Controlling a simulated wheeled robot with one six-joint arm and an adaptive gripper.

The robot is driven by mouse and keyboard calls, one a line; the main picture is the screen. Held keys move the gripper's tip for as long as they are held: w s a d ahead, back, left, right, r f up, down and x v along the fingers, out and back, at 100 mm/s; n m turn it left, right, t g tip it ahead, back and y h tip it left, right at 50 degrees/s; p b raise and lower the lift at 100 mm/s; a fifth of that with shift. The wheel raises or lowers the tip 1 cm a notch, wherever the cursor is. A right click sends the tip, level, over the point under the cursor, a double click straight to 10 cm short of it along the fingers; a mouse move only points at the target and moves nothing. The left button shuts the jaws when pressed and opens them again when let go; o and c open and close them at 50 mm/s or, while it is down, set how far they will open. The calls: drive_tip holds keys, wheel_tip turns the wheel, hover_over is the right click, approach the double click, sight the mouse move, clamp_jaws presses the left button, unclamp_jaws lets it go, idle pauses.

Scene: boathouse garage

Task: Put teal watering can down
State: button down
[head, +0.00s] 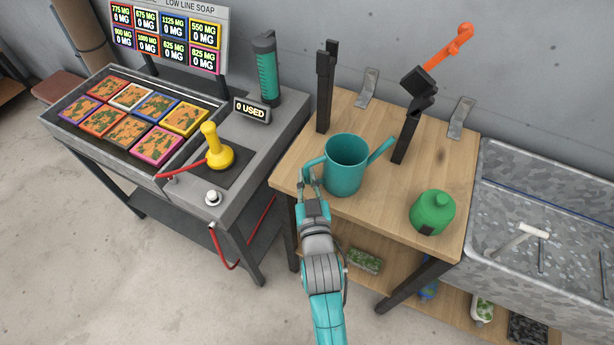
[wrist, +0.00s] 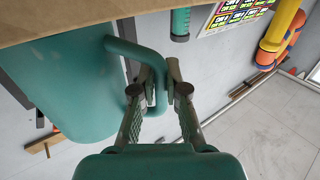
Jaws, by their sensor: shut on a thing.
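The teal watering can (head: 344,168) is upright at the front left of the wooden bench top (head: 400,215) in the head view. Its spout points right and its handle faces left. My gripper (head: 307,183) is shut on the handle at the can's left side. In the wrist view the can (wrist: 75,90) fills the left, and my gripper (wrist: 160,85) has its fingers around the handle. The can's base looks on or just above the bench top; I cannot tell which.
A green bottle (head: 432,212) stands on the bench to the right of the can. Black posts (head: 325,90) rise behind it. A grey game console with a yellow joystick (head: 213,150) stands to the left, and a galvanized trough (head: 550,215) to the right. Bare wood lies between can and bottle.

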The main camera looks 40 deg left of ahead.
drive_tip(key=shift+f, duration=0.1)
drive_tip(key=c, duration=1.1)
unclamp_jaws()
drive_tip(key=c, duration=0.4)
drive_tip(key=shift+d, duration=0.1)
drive_tip(key=shift+v, duration=7.45)
